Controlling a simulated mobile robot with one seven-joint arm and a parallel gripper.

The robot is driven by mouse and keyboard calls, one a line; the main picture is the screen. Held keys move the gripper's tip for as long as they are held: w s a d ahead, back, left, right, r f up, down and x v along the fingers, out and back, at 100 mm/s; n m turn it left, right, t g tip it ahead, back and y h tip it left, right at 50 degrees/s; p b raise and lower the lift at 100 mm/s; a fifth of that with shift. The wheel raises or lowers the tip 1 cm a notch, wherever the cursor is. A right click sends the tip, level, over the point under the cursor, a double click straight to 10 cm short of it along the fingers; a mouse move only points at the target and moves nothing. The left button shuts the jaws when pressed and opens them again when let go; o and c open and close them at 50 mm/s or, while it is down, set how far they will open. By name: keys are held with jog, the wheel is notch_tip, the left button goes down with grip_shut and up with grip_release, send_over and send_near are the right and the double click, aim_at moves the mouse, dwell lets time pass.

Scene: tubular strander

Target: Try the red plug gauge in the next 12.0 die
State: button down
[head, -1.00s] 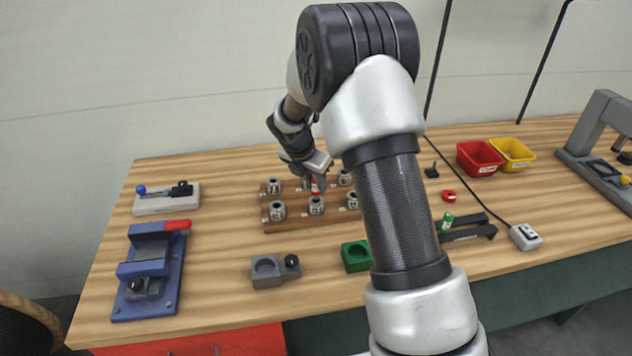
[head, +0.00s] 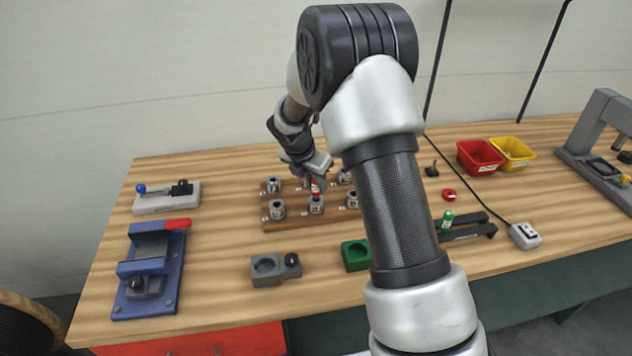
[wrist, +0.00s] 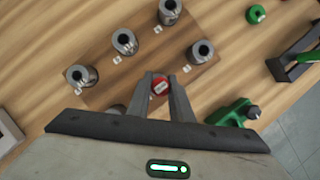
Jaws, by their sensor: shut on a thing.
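My gripper (head: 314,179) is shut on the red plug gauge (head: 316,189) and holds it upright at the front-middle die (head: 316,206) of the wooden die block (head: 297,222). The gauge's lower end meets the top of that die in the head view; I cannot tell whether it is in the bore. In the wrist view the red gauge top (wrist: 159,85) sits between the fingers and hides the die below. Other steel dies stand around it, such as the front-left one (head: 277,209) and the front-right one (wrist: 202,52). Their labels are too small to read.
A grey fixture (head: 268,278) and a green fixture (head: 355,257) stand in front of the block. A blue vise (head: 150,270) is at the left. A green gauge (head: 446,222), a red ring (head: 449,195) and red (head: 480,158) and yellow (head: 513,152) bins are at the right.

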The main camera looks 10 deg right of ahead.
jog(key=shift+f+b, duration=0.5)
jog(key=shift+f, duration=0.55)
jog(key=shift+r, duration=0.15)
dwell(0.7)
jog(key=shift+r+p, duration=3.2)
jog(key=shift+r, duration=0.45)
